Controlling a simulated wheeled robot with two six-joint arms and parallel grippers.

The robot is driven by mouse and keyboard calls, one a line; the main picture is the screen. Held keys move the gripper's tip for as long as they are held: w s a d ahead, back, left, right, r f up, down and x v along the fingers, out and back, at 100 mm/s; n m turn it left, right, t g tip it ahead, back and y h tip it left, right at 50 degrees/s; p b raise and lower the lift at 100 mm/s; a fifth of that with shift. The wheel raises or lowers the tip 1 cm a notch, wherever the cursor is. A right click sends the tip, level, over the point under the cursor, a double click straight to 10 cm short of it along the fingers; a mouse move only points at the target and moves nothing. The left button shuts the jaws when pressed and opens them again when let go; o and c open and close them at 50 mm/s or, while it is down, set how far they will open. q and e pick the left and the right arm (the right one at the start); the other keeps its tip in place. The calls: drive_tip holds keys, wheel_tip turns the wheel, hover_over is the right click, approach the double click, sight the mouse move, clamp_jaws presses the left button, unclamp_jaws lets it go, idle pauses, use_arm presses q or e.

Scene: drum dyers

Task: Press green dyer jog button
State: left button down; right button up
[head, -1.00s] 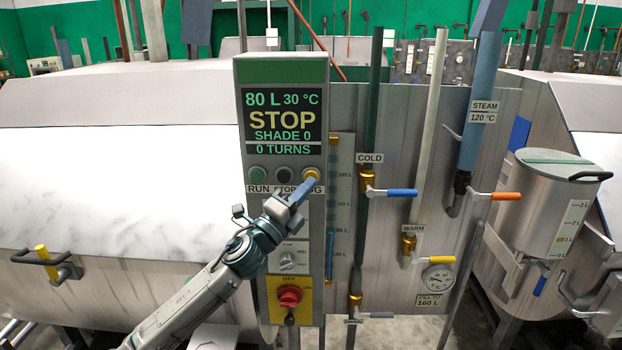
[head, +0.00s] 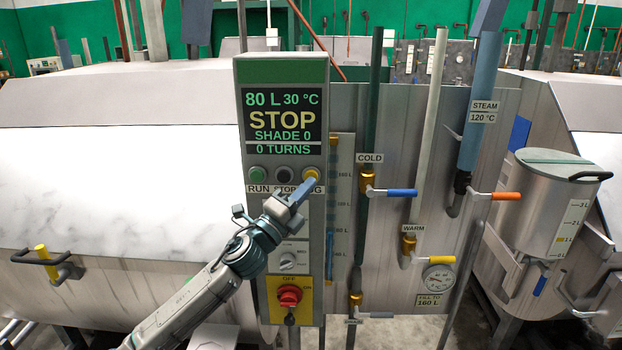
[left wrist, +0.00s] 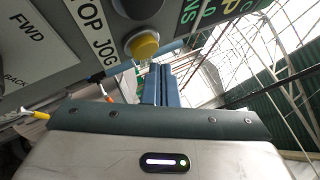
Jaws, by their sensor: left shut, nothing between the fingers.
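The green-topped dyer panel (head: 281,72) stands in the middle of the head view. Its screen (head: 281,122) reads 80 L, 30 °C, STOP, SHADE 0, 0 TURNS. The yellow jog button (head: 311,174) is the rightmost of three buttons; it also shows in the left wrist view (left wrist: 143,46) beside the label JOG. My left gripper (head: 309,184) is shut and empty, its blue fingertips just below the jog button. In the left wrist view the fingertips (left wrist: 159,68) are close to the button; I cannot tell whether they touch. My right gripper is not in view.
The green run button (head: 257,174) and dark stop button (head: 284,174) sit left of jog. A red knob (head: 289,296) is below. Pipes with blue, orange and yellow valve handles stand to the right, with a metal can (head: 555,205) beyond.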

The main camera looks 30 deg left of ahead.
use_arm(q)
drive_tip(key=shift+w, duration=0.1)
idle(0.4)
drive_tip(key=shift+w+a, duration=0.25)
drive_tip(key=shift+w, duration=0.05)
